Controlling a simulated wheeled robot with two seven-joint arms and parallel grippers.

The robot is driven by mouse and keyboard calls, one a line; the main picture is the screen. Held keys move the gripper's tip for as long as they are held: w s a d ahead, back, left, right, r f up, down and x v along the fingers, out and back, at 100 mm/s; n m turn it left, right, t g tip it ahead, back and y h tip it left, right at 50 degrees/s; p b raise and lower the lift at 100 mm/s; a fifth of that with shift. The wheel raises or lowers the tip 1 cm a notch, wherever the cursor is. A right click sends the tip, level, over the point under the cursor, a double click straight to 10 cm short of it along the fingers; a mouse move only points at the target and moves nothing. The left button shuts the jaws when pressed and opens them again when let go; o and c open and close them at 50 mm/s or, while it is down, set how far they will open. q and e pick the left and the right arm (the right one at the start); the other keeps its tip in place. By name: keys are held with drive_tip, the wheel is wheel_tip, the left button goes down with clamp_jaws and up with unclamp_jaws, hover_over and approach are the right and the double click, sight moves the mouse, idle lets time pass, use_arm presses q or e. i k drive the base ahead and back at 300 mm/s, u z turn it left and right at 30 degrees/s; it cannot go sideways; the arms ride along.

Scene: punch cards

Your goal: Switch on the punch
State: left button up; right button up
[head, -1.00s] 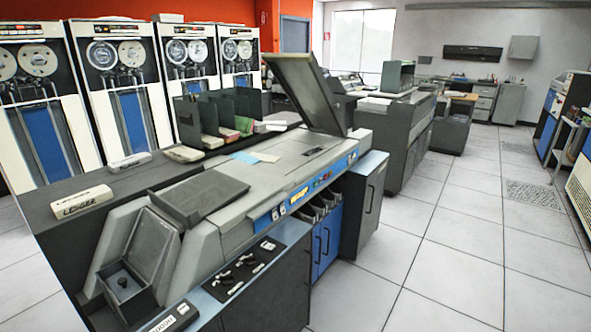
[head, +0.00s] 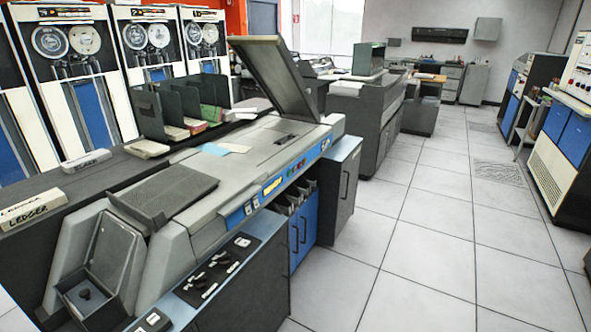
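The punch (head: 185,221) is a long grey machine with a blue front strip, standing at the left and centre of the head view. Its large dark lid (head: 275,75) stands raised at the far end. Small coloured buttons (head: 291,171) and a lit yellow label (head: 271,187) sit on the blue strip. A dark side panel (head: 217,269) with black knobs and a white switch-like piece (head: 243,241) lies along the near front. I cannot read which control is the power switch. Neither of my grippers shows.
Tape cabinets (head: 101,97) line the back left. Card trays (head: 182,112) and a ledger box (head: 34,209) sit on the dark counter behind the punch. More grey consoles (head: 362,113) stand beyond. The tiled floor (head: 425,220) is clear; cabinets (head: 562,150) stand at the right.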

sight(249, 209)
drive_tip(key=u, duration=1.2)
drive_tip(key=i, duration=0.35)
drive_tip(key=u, duration=0.25)
